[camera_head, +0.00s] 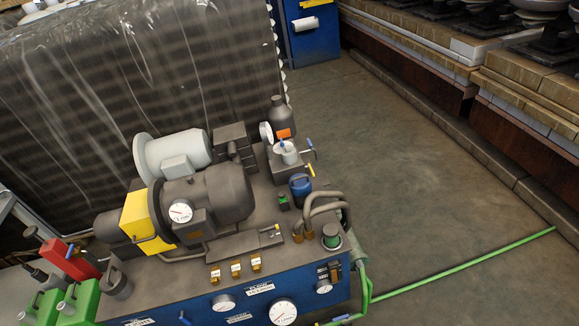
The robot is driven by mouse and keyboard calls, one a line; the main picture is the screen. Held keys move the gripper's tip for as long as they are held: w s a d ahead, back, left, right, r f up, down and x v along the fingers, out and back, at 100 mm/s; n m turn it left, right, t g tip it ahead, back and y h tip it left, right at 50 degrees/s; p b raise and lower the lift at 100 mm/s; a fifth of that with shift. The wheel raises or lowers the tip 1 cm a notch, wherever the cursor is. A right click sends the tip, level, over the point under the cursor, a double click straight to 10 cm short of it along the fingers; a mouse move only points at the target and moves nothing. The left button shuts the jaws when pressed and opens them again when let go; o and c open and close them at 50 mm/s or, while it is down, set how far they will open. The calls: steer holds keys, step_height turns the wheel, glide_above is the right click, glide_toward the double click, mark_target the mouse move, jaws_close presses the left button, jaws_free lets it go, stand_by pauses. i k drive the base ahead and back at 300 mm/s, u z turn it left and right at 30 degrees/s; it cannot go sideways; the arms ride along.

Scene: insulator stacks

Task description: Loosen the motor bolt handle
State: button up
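A hydraulic power unit fills the lower left of the head view, with its motors and valves on a grey top plate (140,285). Small handles show on the unit: a blue one (309,143) and a yellow one (311,170) at the back right, and a blue one (70,251) by a red block at the left. I cannot tell which is the motor bolt handle. My gripper is not in view.
A plastic-wrapped stack (140,80) stands close behind the unit. A green hose (460,264) runs across the floor from its right end. Pallets of insulators (480,15) line the right side. A blue cabinet (313,38) stands at the back. The floor (420,180) between is mostly clear.

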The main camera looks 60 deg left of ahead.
mark_target(269, 229)
steer(key=u, duration=0.5)
steer(key=i, duration=1.2)
steer(key=u, duration=0.95)
steer(key=i, duration=0.25)
steer(key=u, duration=0.1)
steer(key=k, duration=0.9)
steer(key=u, duration=0.15)
steer(key=i, duration=0.9)
steer(key=z, duration=0.05)
